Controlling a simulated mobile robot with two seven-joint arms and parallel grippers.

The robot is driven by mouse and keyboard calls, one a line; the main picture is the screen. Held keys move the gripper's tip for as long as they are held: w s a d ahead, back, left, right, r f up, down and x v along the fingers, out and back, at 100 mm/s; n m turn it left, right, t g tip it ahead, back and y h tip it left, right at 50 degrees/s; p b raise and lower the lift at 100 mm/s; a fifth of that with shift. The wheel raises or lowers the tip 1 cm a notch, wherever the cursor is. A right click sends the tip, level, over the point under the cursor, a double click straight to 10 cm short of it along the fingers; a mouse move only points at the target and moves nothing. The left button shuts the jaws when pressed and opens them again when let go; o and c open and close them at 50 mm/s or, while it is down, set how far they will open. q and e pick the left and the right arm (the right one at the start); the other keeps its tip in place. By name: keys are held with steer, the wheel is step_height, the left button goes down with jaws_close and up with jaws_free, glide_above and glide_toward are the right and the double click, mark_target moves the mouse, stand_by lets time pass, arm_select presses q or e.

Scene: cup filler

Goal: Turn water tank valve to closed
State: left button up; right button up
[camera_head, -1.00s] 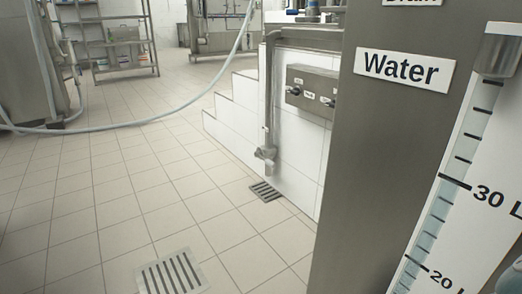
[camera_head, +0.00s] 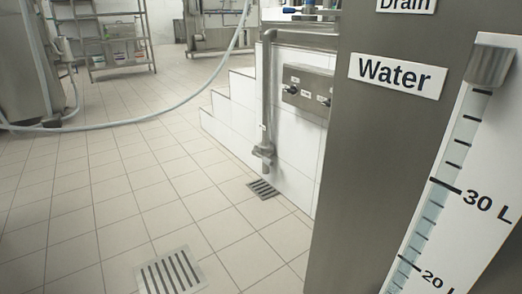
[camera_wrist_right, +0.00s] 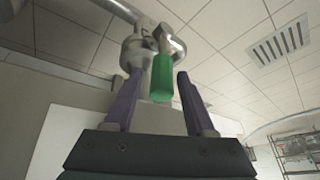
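A valve with a green handle (camera_wrist_right: 162,78) and a round metal body on a pipe (camera_wrist_right: 172,46) shows in the right wrist view. My right gripper (camera_wrist_right: 159,74) has two purple fingers, spread apart. The green handle shows between them with a visible gap on each side; whether it lies within finger depth I cannot tell. In the head view the grey tank (camera_head: 350,180) bears a "Water" sign (camera_head: 397,76) and a level gauge (camera_head: 448,165). The valve and both grippers are out of the head view.
A "Drain" sign (camera_head: 406,4) is above the Water sign. White tiled steps (camera_head: 240,105) with a pipe and a control panel (camera_head: 306,92) stand left of the tank. Floor drains (camera_head: 172,272) and a hose (camera_head: 150,115) are further left. The tiled floor is mostly free.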

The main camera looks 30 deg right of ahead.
steer(key=shift+o, duration=0.4)
steer(key=shift+w, duration=0.1)
steer(key=shift+a+r+p, duration=0.15)
steer(key=shift+r+p, duration=0.35)
steer(key=shift+p, duration=0.05)
steer(key=p+v, duration=0.8)
steer(key=v, duration=0.1)
steer(key=shift+p, duration=0.35)
steer(key=shift+f, duration=0.1)
steer(key=shift+c, duration=0.2)
